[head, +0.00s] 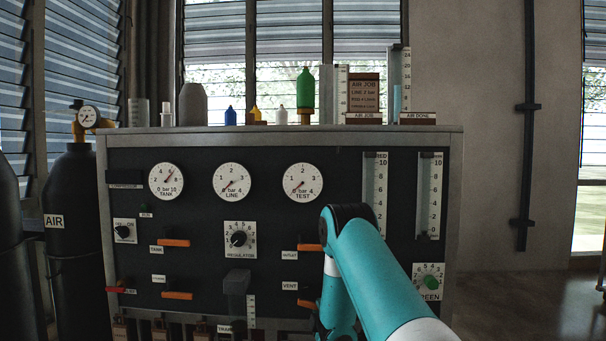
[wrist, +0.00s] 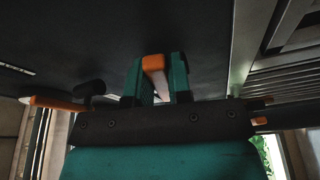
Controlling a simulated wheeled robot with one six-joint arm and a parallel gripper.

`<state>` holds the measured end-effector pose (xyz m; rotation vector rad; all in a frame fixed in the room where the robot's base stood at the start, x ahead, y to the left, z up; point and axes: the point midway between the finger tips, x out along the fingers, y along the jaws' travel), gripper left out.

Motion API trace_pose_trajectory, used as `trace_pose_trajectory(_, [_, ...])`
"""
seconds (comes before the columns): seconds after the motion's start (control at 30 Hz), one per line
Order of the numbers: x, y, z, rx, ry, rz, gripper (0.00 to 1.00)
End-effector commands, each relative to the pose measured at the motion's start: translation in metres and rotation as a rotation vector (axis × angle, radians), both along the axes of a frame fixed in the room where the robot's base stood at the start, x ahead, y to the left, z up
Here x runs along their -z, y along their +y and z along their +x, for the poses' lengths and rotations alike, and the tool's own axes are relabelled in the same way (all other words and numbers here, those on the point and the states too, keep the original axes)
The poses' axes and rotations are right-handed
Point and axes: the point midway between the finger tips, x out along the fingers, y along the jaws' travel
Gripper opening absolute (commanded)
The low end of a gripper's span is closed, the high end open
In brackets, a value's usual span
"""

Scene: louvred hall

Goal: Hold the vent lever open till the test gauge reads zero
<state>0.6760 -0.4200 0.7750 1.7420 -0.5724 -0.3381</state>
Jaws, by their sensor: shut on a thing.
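The vent lever (head: 306,304) is orange, beside the VENT label (head: 289,286) low on the black panel, and my arm covers part of it. In the wrist view my gripper (wrist: 160,72) is shut on an orange lever handle (wrist: 154,64), with a teal finger on each side. In the head view my gripper is hidden behind my arm, which reaches the panel by the VENT label. The round white test gauge (head: 303,182) has its needle pointing down-left, close to the zero end; the exact reading is too small to tell.
The line gauge (head: 232,182) and tank gauge (head: 166,182) are to the left. A regulator knob (head: 239,239) is mid-panel. Bottles, including a green one (head: 305,90), stand on top. A green knob (head: 431,282) is at right.

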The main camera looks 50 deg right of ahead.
Motion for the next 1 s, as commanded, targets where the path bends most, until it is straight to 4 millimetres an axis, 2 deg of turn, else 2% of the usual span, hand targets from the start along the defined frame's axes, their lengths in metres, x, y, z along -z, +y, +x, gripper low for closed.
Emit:
trace_pose_trajectory(0.03, [-0.022,0.0,0.002,-0.006,0.055,-0.06,0.0])
trace_pose_trajectory(0.13, [-0.031,0.0,0.002,-0.007,0.183,-0.168,0.0])
trace_pose_trajectory(0.17, [-0.026,0.0,0.002,-0.005,0.198,-0.18,0.21])
trace_pose_trajectory(0.2, [-0.019,-0.001,0.002,-0.004,0.191,-0.175,0.31])
trace_pose_trajectory(0.27, [-0.018,0.0,0.002,-0.005,0.19,-0.174,0.44])
trace_pose_trajectory(0.3, [-0.018,0.0,0.001,-0.004,0.191,-0.173,0.49])
trace_pose_trajectory(0.63, [-0.012,0.001,-0.002,-0.002,0.193,-0.169,0.49])
trace_pose_trajectory(1.0, [-0.009,0.018,-0.022,-0.001,0.194,-0.17,0.49])
